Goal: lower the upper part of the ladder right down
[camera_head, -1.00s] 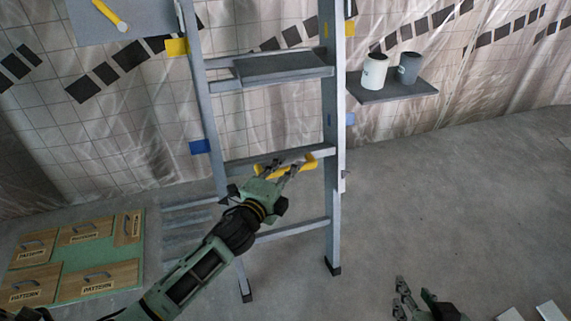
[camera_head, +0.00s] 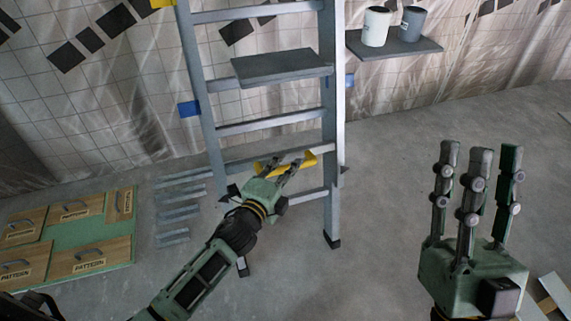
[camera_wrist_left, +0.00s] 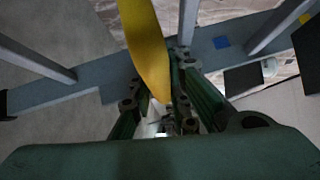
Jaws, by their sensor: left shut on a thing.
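The grey ladder (camera_head: 332,210) stands in the middle of the head view. Its upper part, with a flat step (camera_head: 282,68), overlaps the lower part. A yellow handle (camera_head: 305,160) sits at the low rung of the upper part. My left gripper (camera_head: 288,172) is shut on the yellow handle, which also shows in the left wrist view (camera_wrist_left: 147,45). The handle's lower end lies between the fingers there. A rung (camera_head: 300,199) of the lower part is visible just below the held handle. My right gripper (camera_head: 478,165) is open and empty, fingers up, right of the ladder.
A wall shelf (camera_head: 395,45) with a white mug (camera_head: 375,27) and a grey mug (camera_head: 412,23) is right of the ladder. Wooden boards lie on a green mat (camera_head: 92,232) at left. Grey strips (camera_head: 180,208) lie beside the ladder. Floor between ladder and right gripper is clear.

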